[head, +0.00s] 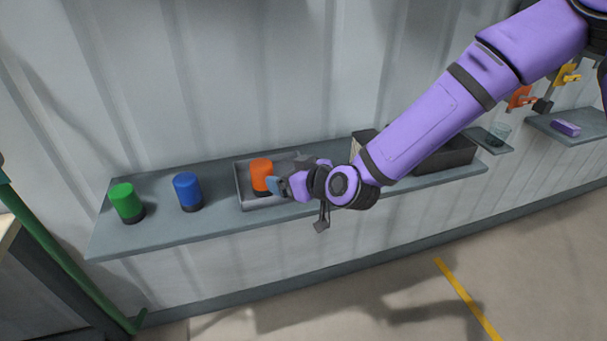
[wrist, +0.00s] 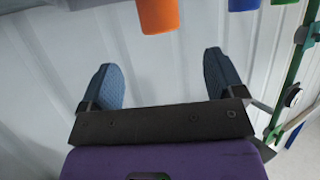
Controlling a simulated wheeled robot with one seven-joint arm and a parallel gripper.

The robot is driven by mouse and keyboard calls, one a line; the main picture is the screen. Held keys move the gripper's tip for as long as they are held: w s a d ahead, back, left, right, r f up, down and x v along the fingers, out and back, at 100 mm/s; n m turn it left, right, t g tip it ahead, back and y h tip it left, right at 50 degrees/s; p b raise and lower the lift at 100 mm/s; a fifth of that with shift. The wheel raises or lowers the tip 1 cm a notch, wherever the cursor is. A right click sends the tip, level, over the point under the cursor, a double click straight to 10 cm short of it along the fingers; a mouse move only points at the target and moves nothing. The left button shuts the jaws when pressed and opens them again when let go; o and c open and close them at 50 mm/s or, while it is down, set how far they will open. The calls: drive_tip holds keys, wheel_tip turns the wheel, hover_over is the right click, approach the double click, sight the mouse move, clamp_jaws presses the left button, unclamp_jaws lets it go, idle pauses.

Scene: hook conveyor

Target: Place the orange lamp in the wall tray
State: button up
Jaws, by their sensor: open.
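The orange lamp (head: 261,176) stands upright in the grey wall tray (head: 243,189) on the wall shelf in the head view. It has a dark base. In the wrist view the orange lamp (wrist: 158,15) shows at the top edge, beyond the fingertips and cut off by the frame. My gripper (head: 276,186) is just right of the lamp in the head view. In the wrist view my gripper (wrist: 158,75) has its blue fingers wide apart with nothing between them. Part of the tray is hidden behind my gripper.
A blue lamp (head: 187,190) and a green lamp (head: 126,202) stand on the shelf (head: 160,231) left of the tray. A dark open box (head: 450,156) is on the shelf to the right, partly behind my arm. A green post (head: 70,270) stands at the left.

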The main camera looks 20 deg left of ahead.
drive_tip(key=shift+d, duration=0.1)
drive_tip(key=d+r+m+h, duration=0.2)
drive_tip(key=d+r+h, duration=0.2)
drive_tip(key=d+r, duration=0.7)
drive_tip(key=d+r+m+h, duration=0.2)
drive_tip(key=d+r+h, duration=0.2)
drive_tip(key=d, duration=1.4)
drive_tip(key=s+d+r+m+g+h, duration=0.1)
drive_tip(key=s+d+r+m, duration=0.3)
drive_tip(key=s+d, duration=0.5)
drive_tip(key=s+d+r+m+h, duration=0.2)
drive_tip(key=s+d+r, duration=0.3)
drive_tip(key=s+d, duration=0.4)
drive_tip(key=s+m, duration=0.1)
drive_tip(key=s, duration=0.2)
drive_tip(key=shift+d+m+g, duration=0.3)
drive_tip(key=shift+m+g, duration=0.1)
